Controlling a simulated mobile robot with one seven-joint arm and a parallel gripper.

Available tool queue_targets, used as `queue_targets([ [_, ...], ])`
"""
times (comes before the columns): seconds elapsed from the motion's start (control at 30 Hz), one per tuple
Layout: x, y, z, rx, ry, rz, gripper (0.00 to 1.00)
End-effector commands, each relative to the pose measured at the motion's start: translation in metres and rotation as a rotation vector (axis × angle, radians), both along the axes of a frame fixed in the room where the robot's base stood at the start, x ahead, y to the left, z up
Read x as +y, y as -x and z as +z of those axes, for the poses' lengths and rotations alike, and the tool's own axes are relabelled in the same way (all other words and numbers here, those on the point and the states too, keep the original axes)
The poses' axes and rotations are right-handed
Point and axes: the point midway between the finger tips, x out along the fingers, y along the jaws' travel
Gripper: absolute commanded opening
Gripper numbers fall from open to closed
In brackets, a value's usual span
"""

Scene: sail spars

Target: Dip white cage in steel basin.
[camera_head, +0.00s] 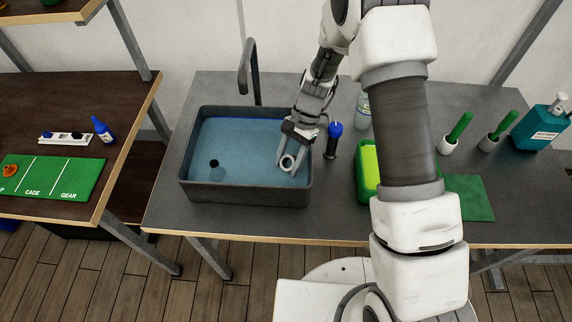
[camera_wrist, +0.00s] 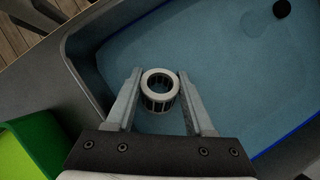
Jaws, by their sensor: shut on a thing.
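The white cage (camera_head: 287,162) is a small pale ring-shaped piece with slots around its side, held between the fingers of my gripper (camera_head: 288,155). In the wrist view the cage (camera_wrist: 160,90) sits between the two fingertips of my gripper (camera_wrist: 160,88), its round opening facing the camera. The steel basin (camera_head: 246,197) is a dark grey rectangular sink with blue liquid in it. The cage is over the right part of the basin, inside its outline. I cannot tell whether the cage touches the liquid.
A curved faucet (camera_head: 247,70) stands behind the basin. A blue-capped dark bottle (camera_head: 334,140) is close to the basin's right wall. A green and yellow container (camera_head: 369,168) is farther right, partly behind my arm. A green labelled mat (camera_head: 55,178) lies on the left table.

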Motion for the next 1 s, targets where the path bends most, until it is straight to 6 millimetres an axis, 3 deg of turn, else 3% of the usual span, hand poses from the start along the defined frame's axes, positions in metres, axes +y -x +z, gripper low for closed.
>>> queue_targets([
  [1.0,0.000,-0.001,0.101,-0.003,0.000,0.001,0.00],
])
